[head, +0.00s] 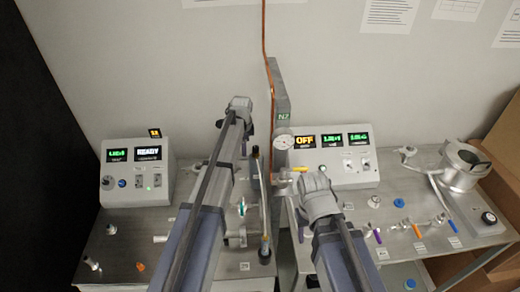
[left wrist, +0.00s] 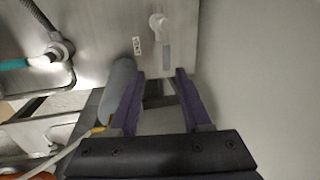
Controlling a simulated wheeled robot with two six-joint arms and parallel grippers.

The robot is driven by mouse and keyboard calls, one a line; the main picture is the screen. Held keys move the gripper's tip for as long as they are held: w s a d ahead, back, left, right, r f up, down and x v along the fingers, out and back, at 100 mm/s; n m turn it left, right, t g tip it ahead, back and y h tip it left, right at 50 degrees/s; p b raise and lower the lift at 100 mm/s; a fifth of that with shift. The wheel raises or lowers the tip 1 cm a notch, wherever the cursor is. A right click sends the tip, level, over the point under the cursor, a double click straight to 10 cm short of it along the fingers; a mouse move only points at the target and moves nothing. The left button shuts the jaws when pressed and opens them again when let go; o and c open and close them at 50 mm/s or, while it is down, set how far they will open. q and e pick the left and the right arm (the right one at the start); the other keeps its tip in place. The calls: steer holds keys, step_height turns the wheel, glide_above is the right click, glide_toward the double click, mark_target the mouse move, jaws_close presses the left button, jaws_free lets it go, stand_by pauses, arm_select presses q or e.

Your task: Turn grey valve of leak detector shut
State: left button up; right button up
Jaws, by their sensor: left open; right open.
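In the left wrist view, a pale grey valve (left wrist: 158,22) with a short grey handle (left wrist: 166,52) is on a metal panel, beyond the gap between my fingers and apart from them. A small label sits to its left. My left gripper (left wrist: 160,76) is open, with two purple fingers and nothing between them. In the head view my left gripper (head: 238,106) is up by the back wall and its fingers are mostly hidden. A small pale handle (head: 160,238) lies on the left bench; I cannot tell whether it is the same valve. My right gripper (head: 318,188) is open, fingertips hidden.
A teal-handled valve (left wrist: 14,64) is at the left wrist view's left edge, below a hose. A grey cylinder (left wrist: 118,84) stands close to my left finger.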

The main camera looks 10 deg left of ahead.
mark_target(245, 159)
arm_select(q)
steer(key=f+b, duration=0.2)
steer(key=w+f+b, duration=0.1)
steer(key=f+b, duration=0.2)
steer(key=w+f+b, duration=0.1)
steer(key=f+b, duration=0.1)
steer(key=shift+w+a+f+b, duration=0.25)
steer(key=shift+a+f+b, duration=0.05)
steer(key=shift+b, duration=0.05)
arm_select(e)
step_height(245, 159, down, 8)
steer(key=shift+w+d+r, duration=0.1)
steer(key=shift+r, duration=0.1)
arm_select(q)
jaws_close()
stand_by(1.1)
